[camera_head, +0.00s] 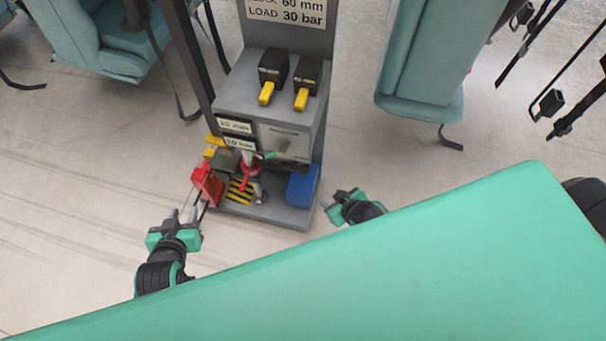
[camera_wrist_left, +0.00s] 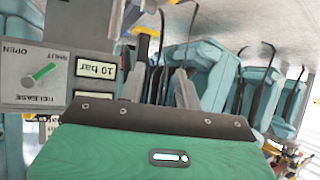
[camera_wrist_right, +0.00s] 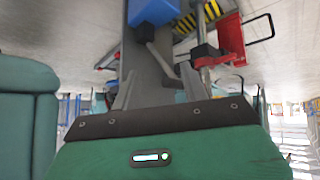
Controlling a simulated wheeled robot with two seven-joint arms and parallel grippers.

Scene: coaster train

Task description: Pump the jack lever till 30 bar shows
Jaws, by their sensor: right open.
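The grey jack stand (camera_head: 232,95) is at the centre of the head view. Its lower display (camera_head: 240,143) reads 10 bar, also legible upside down in the left wrist view (camera_wrist_left: 95,69). The red jack parts (camera_head: 250,170) sit low on the stand; which piece is the pump lever I cannot tell. A green release handle (camera_wrist_left: 40,75) is on a plate marked OPEN and SHUT. My left gripper (camera_head: 181,214) is open and empty, left of the stand's base. My right gripper (camera_head: 333,205) is open and empty, right of the base, apart from the jack.
The sign (camera_head: 287,12) reads LOAD 30 bar. Two yellow levers (camera_head: 266,93) (camera_head: 301,99) are on top of the stand. A red box (camera_head: 207,186) and a blue box (camera_head: 302,184) flank the base. Teal seats (camera_head: 425,60) stand behind.

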